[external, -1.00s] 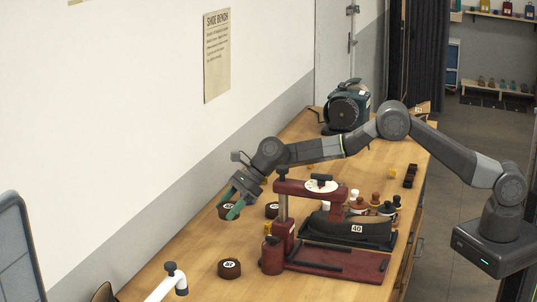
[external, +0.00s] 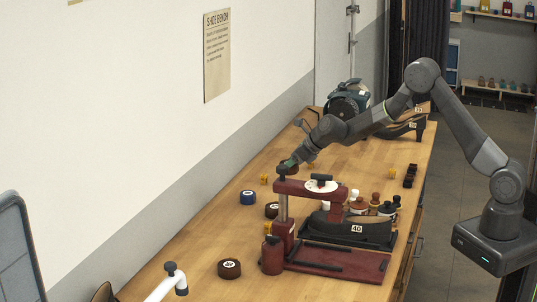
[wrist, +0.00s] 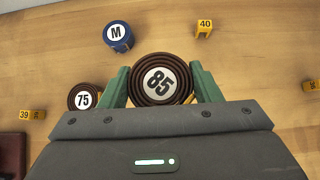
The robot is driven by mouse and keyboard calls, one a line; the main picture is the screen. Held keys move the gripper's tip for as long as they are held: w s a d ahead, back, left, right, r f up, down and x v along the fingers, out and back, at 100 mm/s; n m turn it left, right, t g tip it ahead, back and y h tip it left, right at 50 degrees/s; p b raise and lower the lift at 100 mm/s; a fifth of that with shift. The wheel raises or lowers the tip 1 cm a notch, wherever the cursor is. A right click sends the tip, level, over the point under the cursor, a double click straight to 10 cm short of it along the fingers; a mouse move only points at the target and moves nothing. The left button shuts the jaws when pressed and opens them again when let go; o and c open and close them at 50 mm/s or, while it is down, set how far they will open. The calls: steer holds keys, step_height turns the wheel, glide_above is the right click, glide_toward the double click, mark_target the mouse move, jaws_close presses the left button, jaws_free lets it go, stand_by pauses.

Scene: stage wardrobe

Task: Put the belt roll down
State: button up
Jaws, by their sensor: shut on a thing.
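My gripper (wrist: 160,88) has green fingers, shut on a brown coiled belt roll (wrist: 160,79) with a white "85" label, one finger on each side. In the external view my gripper (external: 290,163) is behind the red press, and the held roll (external: 287,170) shows just below the fingers. The roll appears to be above the bench (external: 200,252); the exact gap is hard to tell. Another brown roll marked "75" (wrist: 84,97) lies to its left in the wrist view, and a blue roll marked "M" (wrist: 118,36) lies beyond it.
Yellow number markers "40" (wrist: 204,28) and "39" (wrist: 33,114) stand on the wood. The red press (external: 330,262) with a black shoe form is in front of my gripper. Another brown roll (external: 229,268) lies at the near left. Bare wood shows right of the held roll.

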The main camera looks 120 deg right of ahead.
mark_target(288, 198)
steer(key=shift+f+b, duration=3.3)
steer(key=shift+f, duration=1.5)
steer(key=shift+f, duration=0.2)
steer(key=o, duration=1)
steer(key=shift+o, duration=0.2)
steer(key=shift+r, duration=0.1)
steer(key=shift+r, duration=0.2)
steer(key=v, duration=1.2)
